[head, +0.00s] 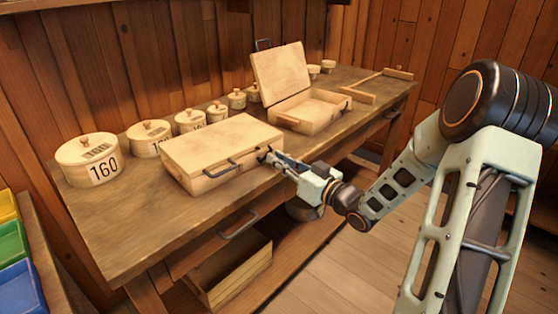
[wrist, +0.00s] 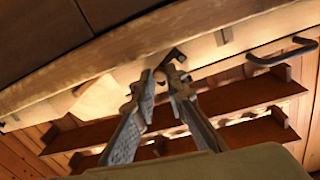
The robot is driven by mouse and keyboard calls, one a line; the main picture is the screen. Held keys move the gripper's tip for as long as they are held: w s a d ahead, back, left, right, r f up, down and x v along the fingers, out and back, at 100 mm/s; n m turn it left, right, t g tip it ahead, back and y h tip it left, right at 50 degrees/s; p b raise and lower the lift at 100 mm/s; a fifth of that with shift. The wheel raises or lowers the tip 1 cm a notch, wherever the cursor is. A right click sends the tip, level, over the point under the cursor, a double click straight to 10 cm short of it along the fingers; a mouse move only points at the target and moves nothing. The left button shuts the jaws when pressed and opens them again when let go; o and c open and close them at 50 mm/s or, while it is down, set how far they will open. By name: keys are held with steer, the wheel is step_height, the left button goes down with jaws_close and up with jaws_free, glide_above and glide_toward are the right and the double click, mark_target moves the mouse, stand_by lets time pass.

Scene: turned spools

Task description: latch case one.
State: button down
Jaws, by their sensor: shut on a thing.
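A closed pale wooden case (head: 215,145) lies on the bench, its lid down, with a dark carrying handle (head: 220,169) on its front. No case number is readable. My gripper (head: 270,156) is at the right part of the case's front. In the wrist view, the fingertips of my gripper (wrist: 168,72) are closed around a small dark latch (wrist: 174,54) on the case's edge. The dark handle (wrist: 283,54) shows to the right there. In the head view the latch is mostly hidden by the fingers.
A second case (head: 312,112) stands open behind, lid raised. Several round lidded boxes line the back; the nearest (head: 88,160) reads 160. A wooden bench (head: 120,228) carries everything, with a drawer handle (head: 238,226) below its front edge. Coloured bins (head: 12,245) stand at far left.

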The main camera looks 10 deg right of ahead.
steer(key=n+b, duration=0.1)
steer(key=n, duration=0.1)
steer(key=n+b, duration=0.1)
steer(key=b, duration=0.1)
steer(key=r+n+b, duration=0.1)
steer(key=n, duration=0.1)
steer(key=shift+s+a+n+b, duration=0.2)
steer(key=shift+a+n+b, duration=0.1)
steer(key=shift+b, duration=0.1)
steer(key=n+b, duration=0.4)
steer(key=shift+s+a+r, duration=0.2)
steer(key=shift+a+r, duration=0.15)
steer(key=shift+r, duration=0.05)
steer(key=shift+s+a+r+n+b, duration=0.1)
steer(key=shift+a+r+n+b, duration=0.05)
steer(key=shift+n+b, duration=0.5)
steer(key=shift+s+a+r+n+b, duration=0.1)
steer(key=shift+a+r+n+b, duration=0.05)
steer(key=shift+n+b, duration=0.5)
steer(key=c, duration=1.9)
jaws_free()
steer(key=shift+c, duration=0.2)
steer(key=v, duration=1.2)
